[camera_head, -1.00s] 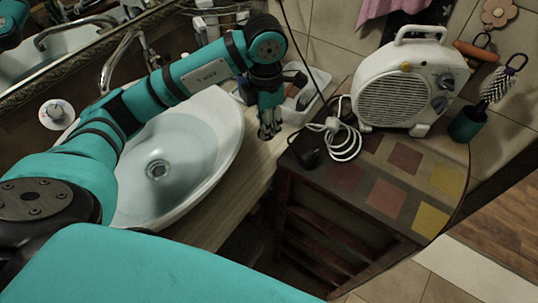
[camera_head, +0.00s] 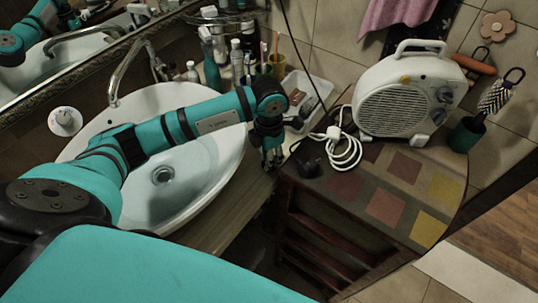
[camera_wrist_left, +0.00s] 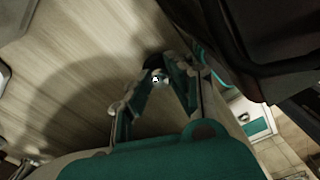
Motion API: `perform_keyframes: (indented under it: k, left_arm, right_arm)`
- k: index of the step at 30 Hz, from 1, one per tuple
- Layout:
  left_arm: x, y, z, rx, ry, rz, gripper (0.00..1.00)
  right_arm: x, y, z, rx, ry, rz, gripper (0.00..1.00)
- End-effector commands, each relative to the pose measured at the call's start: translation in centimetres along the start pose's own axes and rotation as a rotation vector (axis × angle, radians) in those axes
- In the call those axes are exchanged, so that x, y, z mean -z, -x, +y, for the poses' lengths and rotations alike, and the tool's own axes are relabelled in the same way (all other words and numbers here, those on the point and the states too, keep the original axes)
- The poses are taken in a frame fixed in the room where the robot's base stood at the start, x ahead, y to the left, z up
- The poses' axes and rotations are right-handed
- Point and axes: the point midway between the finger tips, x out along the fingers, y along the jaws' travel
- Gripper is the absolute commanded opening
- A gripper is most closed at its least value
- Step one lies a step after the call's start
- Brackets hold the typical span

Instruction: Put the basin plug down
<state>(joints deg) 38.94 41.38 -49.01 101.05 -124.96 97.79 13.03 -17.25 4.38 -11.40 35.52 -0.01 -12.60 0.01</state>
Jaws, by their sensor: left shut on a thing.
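My left gripper (camera_head: 272,158) points down over the front right edge of the wooden counter, beside the basin and close to the small table. In the left wrist view, the fingers of my left gripper (camera_wrist_left: 166,80) close on a small shiny round thing with a dark edge, the basin plug (camera_wrist_left: 158,77). The fingers hide part of it. I cannot tell whether it touches the wood below. In the head view the plug is too small to make out. The white basin (camera_head: 200,190) has an open drain in its bottom. My right gripper is not in view.
The wooden counter (camera_head: 212,236) is bare along the basin's front. A white tray (camera_head: 310,88) and several bottles stand behind the gripper. The small table to the right carries a white heater (camera_head: 405,95), a coiled white cable (camera_head: 344,150) and a black plug (camera_head: 308,168).

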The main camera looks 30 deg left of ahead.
Motion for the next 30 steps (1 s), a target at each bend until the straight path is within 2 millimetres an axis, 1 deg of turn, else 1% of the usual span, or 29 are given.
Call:
perform_keyframes:
  k: [7,8,12,13,20,23,24,26,30]
  left_arm:
    - [0.0,-0.5,0.0,0.000,-0.001,0.000,0.00]
    - [0.0,-0.3,0.0,0.000,0.000,0.000,0.21]
    - [0.0,-0.3,0.0,0.000,0.000,0.000,0.40]
    - [0.0,-0.3,0.0,0.000,0.000,0.000,0.41]
    - [0.0,-0.2,0.0,0.000,-0.001,0.000,0.41]
    - [0.0,0.4,0.0,0.000,0.000,-0.001,0.41]
    - [-0.1,0.5,0.0,-0.001,-0.001,-0.003,0.41]
    - [-0.2,1.3,0.1,-0.003,-0.002,-0.007,0.41]
    - [-0.2,4.1,0.1,-0.004,-0.002,-0.008,0.41]
  right_arm:
    - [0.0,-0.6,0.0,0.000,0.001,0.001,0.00]
    - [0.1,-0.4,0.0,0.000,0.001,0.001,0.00]
    - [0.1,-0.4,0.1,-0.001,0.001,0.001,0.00]
    - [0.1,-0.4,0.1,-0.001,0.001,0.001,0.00]
    - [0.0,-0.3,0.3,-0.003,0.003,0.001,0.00]
    - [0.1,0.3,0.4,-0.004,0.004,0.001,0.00]
    - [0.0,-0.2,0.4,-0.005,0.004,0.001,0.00]
    - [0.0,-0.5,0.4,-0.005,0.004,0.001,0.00]
    - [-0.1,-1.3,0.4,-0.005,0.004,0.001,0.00]
